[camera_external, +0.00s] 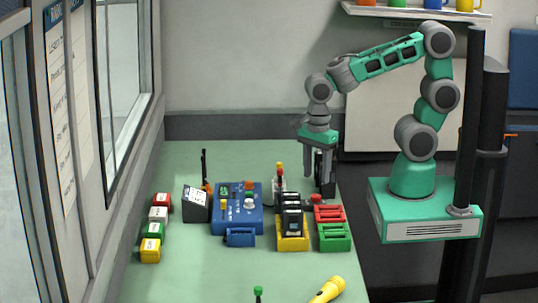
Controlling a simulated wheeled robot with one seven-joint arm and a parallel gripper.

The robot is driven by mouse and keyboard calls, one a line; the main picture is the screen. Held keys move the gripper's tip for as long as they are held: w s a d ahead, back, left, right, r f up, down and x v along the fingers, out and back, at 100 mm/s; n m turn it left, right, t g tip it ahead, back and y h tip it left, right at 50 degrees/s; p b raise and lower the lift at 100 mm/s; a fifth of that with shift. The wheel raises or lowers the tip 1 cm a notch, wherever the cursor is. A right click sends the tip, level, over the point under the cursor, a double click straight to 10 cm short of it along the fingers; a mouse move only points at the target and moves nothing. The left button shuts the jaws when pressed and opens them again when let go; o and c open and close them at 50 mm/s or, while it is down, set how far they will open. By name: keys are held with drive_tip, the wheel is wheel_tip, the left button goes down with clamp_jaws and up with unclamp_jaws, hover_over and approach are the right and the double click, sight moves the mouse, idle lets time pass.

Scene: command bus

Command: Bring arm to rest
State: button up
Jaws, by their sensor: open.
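My gripper (319,172) is at the end of my green and grey arm, pointing down near the right edge of the green table (200,275). Its two dark fingers are apart, and I see nothing held between them. It is beside and behind the yellow rack (292,241) with dark devices in it. Whether the fingertips touch anything behind the red rack (330,213) I cannot tell. The arm is bent, reaching left from its base.
A blue control box (236,212) stands mid-table, with a dark display (196,204) to its left. Coloured blocks (155,228) line the left side. A green rack (335,238) is at the right edge. A yellow flashlight (328,290) lies in front. The front left is clear.

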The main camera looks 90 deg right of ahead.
drive_tip(key=shift+r, duration=0.85)
